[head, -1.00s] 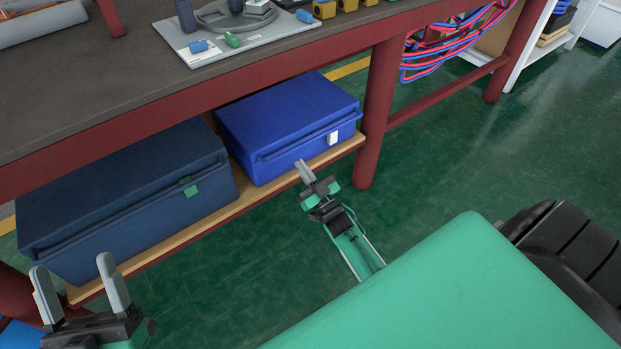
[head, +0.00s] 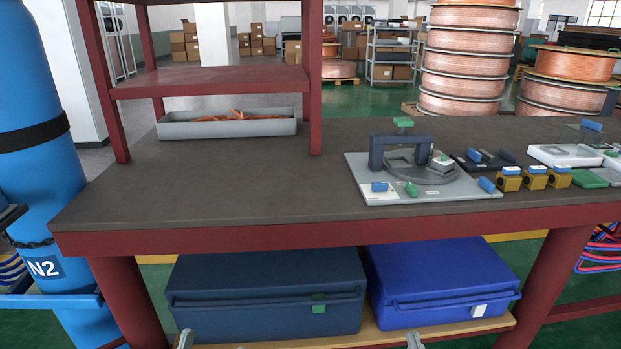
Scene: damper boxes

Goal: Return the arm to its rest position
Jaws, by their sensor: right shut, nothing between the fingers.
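A dark blue box (head: 255,285) with a green latch (head: 319,303) and a brighter blue box (head: 440,280) with a white latch (head: 478,311) stand side by side on the low shelf under the bench. Both lids look closed. My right gripper (head: 413,340) shows only as fingertips at the bottom edge, in front of the brighter box. It is shut and empty. My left gripper (head: 213,343) shows only its two fingertips, spread apart, at the bottom edge in front of the dark box. The rest of both arms is out of view.
The workbench (head: 250,195) carries a grey tray (head: 228,127), a light board with a dark bracket (head: 400,155) and several small yellow blocks. A blue gas cylinder (head: 40,130) stands at the left. Red legs (head: 550,285) flank the shelf. Copper spools (head: 465,60) stand behind.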

